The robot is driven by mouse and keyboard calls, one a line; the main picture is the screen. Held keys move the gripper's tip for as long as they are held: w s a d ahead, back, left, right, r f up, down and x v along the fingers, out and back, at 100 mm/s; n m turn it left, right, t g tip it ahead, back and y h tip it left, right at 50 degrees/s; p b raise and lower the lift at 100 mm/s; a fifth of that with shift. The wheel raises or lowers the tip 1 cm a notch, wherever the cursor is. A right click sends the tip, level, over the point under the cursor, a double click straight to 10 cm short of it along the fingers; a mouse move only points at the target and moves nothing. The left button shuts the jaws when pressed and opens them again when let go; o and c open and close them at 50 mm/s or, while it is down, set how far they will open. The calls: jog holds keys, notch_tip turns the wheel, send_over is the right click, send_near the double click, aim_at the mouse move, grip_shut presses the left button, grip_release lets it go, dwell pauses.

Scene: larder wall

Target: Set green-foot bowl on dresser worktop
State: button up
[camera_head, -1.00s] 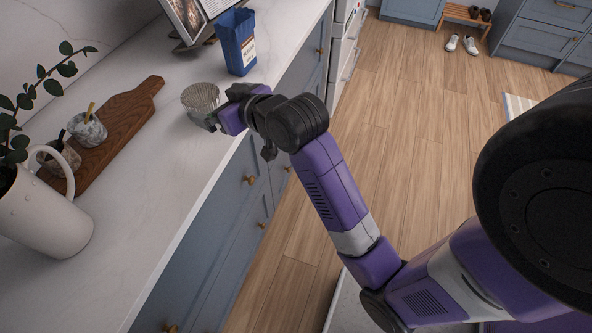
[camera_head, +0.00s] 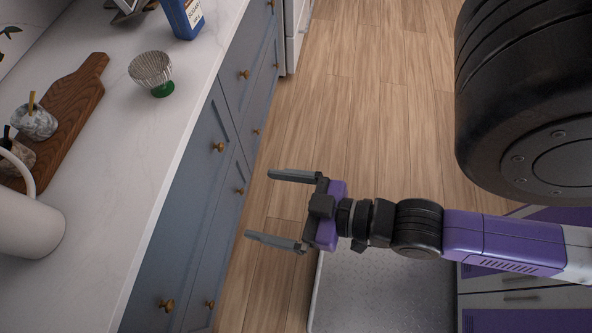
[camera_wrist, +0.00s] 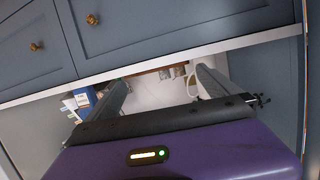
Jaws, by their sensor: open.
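The green-foot bowl (camera_head: 151,70) is a ribbed pale bowl with a green foot. It stands on the white worktop (camera_head: 135,135) near its front edge, with its foot turned toward the camera side, so it looks tilted; I cannot tell how it rests. My gripper (camera_head: 258,207) is open and empty, out over the floor in front of the blue drawers, to the lower right of the bowl and apart from it. In the wrist view the open fingers (camera_wrist: 160,90) show with nothing between them.
A wooden board (camera_head: 73,115) with two small marbled pots lies left of the bowl. A white jug (camera_head: 28,222) stands at the lower left. A blue box (camera_head: 183,17) stands behind the bowl. The worktop in front of the board is clear. Blue drawers (camera_head: 205,190) with brass knobs drop below the edge.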

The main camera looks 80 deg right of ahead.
jog(key=shift+n+y, duration=0.5)
jog(key=shift+n, duration=0.1)
jog(key=v, duration=0.3)
jog(key=a+v, duration=0.1)
jog(key=v, duration=0.1)
jog(key=shift+w+r, duration=0.1)
jog(key=shift+r, duration=0.2)
